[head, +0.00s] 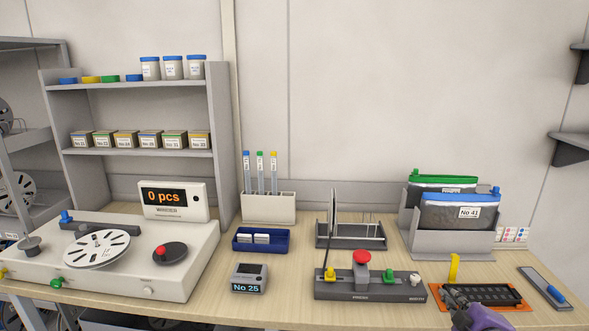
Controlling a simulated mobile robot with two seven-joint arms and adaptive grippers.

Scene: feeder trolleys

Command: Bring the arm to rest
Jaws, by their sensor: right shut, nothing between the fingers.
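My right gripper (458,298) shows at the lower right, partly cut off by the bottom edge of the head view. It is shut and empty, a dark finger end with a purple part behind it. It appears in front of the orange-edged black tray (508,306) and hides part of it; I cannot tell whether they touch. My left gripper is not in the head view.
A control box with a red button (362,259) stands left of the gripper. Grey bins with zipped pouches (465,212) stand behind it. A counter unit (150,285) fills the left of the table. The front middle of the wooden table (270,312) is clear.

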